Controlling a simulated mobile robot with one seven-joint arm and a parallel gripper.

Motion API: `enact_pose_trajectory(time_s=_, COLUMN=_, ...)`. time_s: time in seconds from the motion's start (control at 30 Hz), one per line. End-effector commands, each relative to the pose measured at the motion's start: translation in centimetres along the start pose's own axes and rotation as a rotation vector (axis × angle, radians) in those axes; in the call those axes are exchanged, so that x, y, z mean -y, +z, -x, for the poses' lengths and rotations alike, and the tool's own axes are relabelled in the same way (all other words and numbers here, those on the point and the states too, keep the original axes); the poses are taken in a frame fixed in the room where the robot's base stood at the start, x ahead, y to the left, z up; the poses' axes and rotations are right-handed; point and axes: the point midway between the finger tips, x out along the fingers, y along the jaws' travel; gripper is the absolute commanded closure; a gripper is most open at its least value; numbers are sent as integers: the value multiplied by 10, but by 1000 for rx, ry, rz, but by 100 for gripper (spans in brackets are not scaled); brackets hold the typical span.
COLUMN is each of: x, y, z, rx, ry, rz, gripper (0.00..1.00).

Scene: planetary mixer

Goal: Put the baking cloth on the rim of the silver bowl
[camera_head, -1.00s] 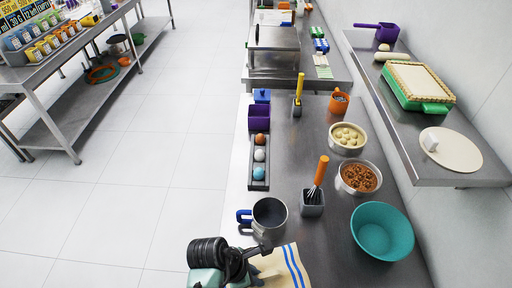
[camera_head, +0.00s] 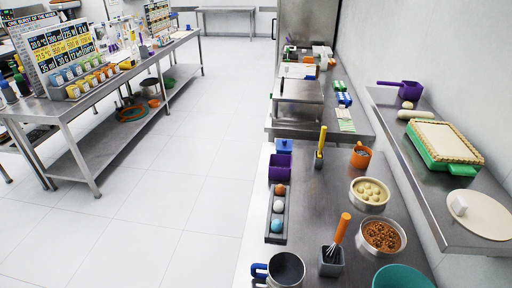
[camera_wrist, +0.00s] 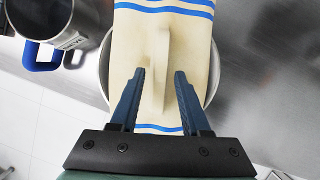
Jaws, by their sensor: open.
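The baking cloth (camera_wrist: 192,48), cream with blue stripes, lies across the round silver bowl (camera_wrist: 104,72) in the wrist view. The bowl's rim shows on both sides of the cloth, and the cloth hides its middle. A raised pale ridge (camera_wrist: 161,65) stands up from the cloth. My gripper (camera_wrist: 160,73) is open, with one dark blue finger on each side of the ridge's lower part and a gap to each. I cannot tell its exact height above the cloth. Cloth, silver bowl and gripper are outside the head view.
A metal jug with a blue handle (camera_wrist: 72,22) stands close left of the bowl; it also shows in the head view (camera_head: 287,268). Beyond it are a whisk holder (camera_head: 331,262), a food bowl (camera_head: 383,236) and a teal bowl (camera_head: 403,278). Bare steel counter (camera_wrist: 270,75) lies right of the bowl.

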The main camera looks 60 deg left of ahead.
Motion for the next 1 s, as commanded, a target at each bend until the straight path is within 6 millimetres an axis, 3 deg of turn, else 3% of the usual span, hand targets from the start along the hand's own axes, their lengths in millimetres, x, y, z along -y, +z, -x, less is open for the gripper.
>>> enact_pose_trajectory(time_s=0.3, x=-1, y=0, z=68, rx=2, ry=5, rz=0, gripper=53)
enact_pose_trajectory(time_s=0.43, x=-2, y=0, z=90, rx=2, ry=5, rz=0, gripper=53)
enact_pose_trajectory(time_s=0.6, x=0, y=0, z=104, rx=1, ry=1, rz=0, gripper=53)
enact_pose_trajectory(time_s=0.87, x=0, y=0, z=106, rx=1, ry=1, rz=-1, gripper=53)
enact_pose_trajectory(time_s=0.97, x=-9, y=12, z=110, rx=7, ry=41, rz=-67, gripper=53)
enact_pose_trajectory(time_s=1.0, x=-17, y=25, z=113, rx=14, ry=83, rz=-135, gripper=53)
